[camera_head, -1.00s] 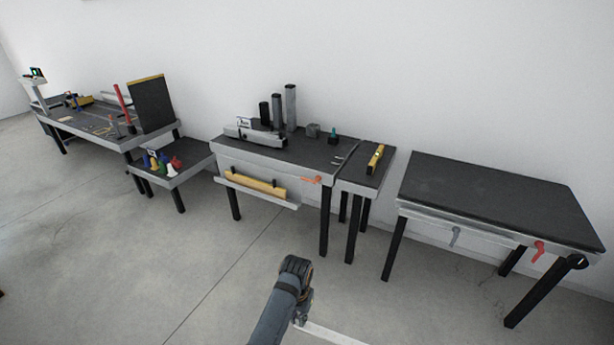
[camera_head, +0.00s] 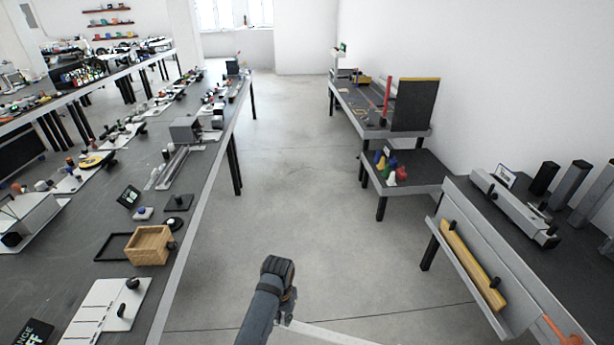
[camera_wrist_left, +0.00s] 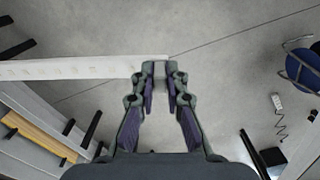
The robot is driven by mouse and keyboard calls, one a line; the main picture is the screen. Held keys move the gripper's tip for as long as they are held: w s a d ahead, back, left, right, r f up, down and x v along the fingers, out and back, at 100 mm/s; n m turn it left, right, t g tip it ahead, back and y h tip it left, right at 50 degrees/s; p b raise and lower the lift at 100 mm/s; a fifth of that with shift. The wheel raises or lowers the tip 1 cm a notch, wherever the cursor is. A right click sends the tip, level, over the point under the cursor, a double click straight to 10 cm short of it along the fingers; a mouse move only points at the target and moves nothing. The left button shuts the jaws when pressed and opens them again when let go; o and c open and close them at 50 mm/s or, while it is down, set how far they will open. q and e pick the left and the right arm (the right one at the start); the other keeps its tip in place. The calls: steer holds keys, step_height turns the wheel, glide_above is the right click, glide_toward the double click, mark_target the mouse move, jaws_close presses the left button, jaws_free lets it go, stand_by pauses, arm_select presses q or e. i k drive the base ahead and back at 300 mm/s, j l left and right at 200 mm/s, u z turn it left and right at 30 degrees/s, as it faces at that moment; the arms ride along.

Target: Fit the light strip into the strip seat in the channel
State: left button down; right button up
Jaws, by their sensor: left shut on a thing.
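The light strip shows as a long thin white bar at the bottom of the head view (camera_head: 322,334). It also runs to the left edge of the left wrist view (camera_wrist_left: 70,68). My left gripper (camera_head: 284,318) is shut on one end of it, with its fingertips (camera_wrist_left: 160,70) together at the strip's right end, above the open floor. My right gripper is not in view. I cannot make out the channel or its strip seat for certain; a long grey rail-like part (camera_head: 183,165) lies on the left bench.
The long left bench (camera_head: 190,215) carries many parts, including a wooden box (camera_head: 149,246) and a white board (camera_head: 108,312). On the right stand a bench with a yellow bar (camera_head: 470,262) on its front and a low table (camera_head: 415,183). The floor aisle (camera_head: 290,190) between is clear.

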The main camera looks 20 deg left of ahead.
mark_target(163, 182)
steer(key=i+j+u, duration=0.25)
steer(key=i+u, duration=0.15)
steer(key=i, duration=0.35)
steer(key=i+u, duration=0.4)
steer(key=i, duration=0.35)
steer(key=i+l+u, duration=0.2)
steer(key=i+u, duration=0.15)
steer(key=i, duration=0.4)
